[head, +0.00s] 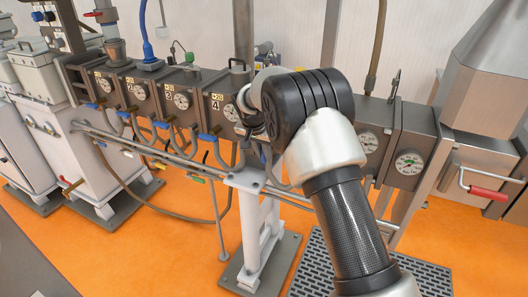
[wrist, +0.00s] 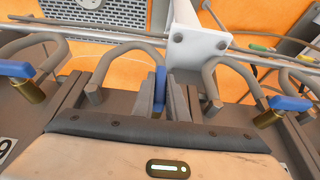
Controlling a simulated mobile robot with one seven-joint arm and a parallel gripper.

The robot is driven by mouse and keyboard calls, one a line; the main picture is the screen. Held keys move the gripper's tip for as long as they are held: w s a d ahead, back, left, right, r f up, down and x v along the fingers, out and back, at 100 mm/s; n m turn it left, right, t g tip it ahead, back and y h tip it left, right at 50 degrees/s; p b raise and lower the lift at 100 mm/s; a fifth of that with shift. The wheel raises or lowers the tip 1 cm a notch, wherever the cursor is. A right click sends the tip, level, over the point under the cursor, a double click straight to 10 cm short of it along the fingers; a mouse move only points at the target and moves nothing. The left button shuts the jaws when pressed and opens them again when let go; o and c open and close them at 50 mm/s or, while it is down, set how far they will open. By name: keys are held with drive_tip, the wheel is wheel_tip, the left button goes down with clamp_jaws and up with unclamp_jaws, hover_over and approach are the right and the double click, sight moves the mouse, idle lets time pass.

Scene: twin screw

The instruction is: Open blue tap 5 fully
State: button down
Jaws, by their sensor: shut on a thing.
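A blue tap handle (wrist: 160,80) stands between the two fingers of my gripper (wrist: 161,92) in the wrist view, and the fingers are shut on it. It appears narrow and points up the picture; its valve body is hidden by the gripper. No number shows for this tap. In the head view my arm covers the gripper and the box to the right of box 4 (head: 225,108), so the held tap is hidden there.
Other blue taps sit at left (wrist: 15,68) and right (wrist: 290,103) in the wrist view, lying more crosswise. Curved grey pipes (wrist: 112,62) flank the fingers. A white post (wrist: 198,38) and long rail (head: 150,148) are close by. Orange floor (head: 120,222) is below.

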drive_tip(key=shift+f, duration=0.1)
idle(0.4)
drive_tip(key=c, duration=1.8)
unclamp_jaws()
drive_tip(key=shift+o, duration=0.2)
drive_tip(key=v, duration=1.7)
drive_tip(key=shift+a+r, duration=0.25)
drive_tip(key=shift+a, duration=0.05)
drive_tip(key=shift+w, duration=0.1)
